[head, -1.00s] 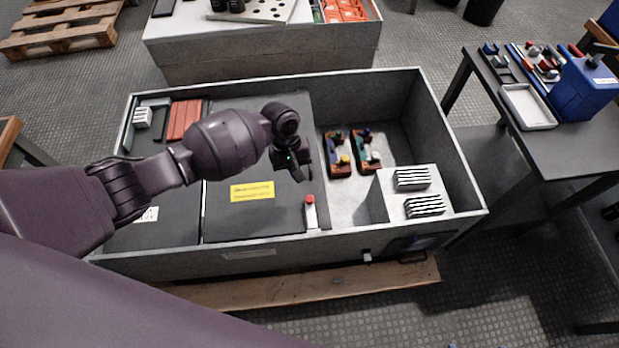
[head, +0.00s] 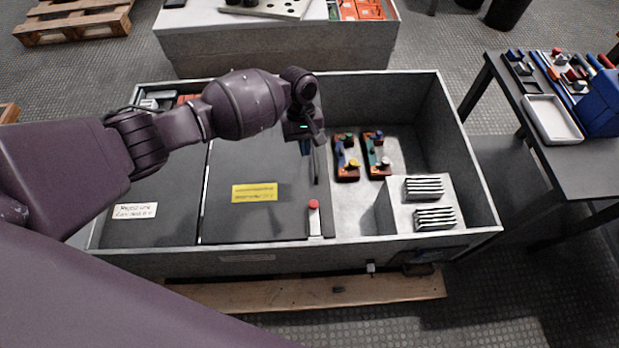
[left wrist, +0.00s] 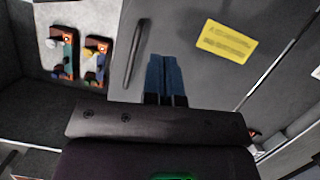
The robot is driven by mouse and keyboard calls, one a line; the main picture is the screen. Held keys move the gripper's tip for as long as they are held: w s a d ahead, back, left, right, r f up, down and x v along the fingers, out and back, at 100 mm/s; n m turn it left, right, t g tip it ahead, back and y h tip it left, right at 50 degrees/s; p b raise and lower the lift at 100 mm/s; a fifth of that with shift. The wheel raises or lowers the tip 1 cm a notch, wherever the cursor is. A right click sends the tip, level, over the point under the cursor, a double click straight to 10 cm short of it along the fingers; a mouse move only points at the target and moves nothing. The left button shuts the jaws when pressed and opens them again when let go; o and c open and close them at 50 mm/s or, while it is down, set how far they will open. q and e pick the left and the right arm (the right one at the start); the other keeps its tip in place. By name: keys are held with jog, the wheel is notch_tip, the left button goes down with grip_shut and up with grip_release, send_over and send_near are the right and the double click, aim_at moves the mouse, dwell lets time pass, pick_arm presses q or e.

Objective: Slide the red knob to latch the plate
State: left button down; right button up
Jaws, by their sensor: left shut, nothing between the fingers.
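The red knob (head: 313,204) sits on a pale upright strip near the front right corner of the dark plate (head: 225,218). The plate lies in the grey cabinet and carries a yellow label (head: 254,192). A black bar handle (head: 316,166) is near the plate's right edge; it also shows in the left wrist view (left wrist: 135,52). My left gripper (head: 307,152) is over the plate, beside the handle and farther back than the knob, touching neither as far as I can tell. Its blue fingers (left wrist: 164,60) are together and empty. The knob is not visible in the left wrist view. My right gripper is not in view.
Two coloured component blocks (head: 346,158) (head: 377,155) stand in the open bay right of the plate. A light box with vents (head: 405,215) is at the right front. The cabinet wall (head: 300,252) rises along the front. A tool table (head: 590,165) stands at the right.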

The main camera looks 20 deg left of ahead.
aim_at(314, 218)
pick_arm(q)
jog(key=b+x, duration=0.3)
jog(key=x, duration=0.7)
jog(key=shift+s+a+b, duration=0.1)
jog(key=shift+s+b, duration=0.05)
jog(key=shift+b, duration=0.15)
jog(key=shift+s+d+f, duration=0.25)
jog(key=shift+s+d, duration=0.45)
jog(key=shift+s, duration=0.3)
jog(key=shift+s+d+b, duration=0.3)
jog(key=shift+s+d, duration=0.05)
jog(key=shift+s, duration=0.2)
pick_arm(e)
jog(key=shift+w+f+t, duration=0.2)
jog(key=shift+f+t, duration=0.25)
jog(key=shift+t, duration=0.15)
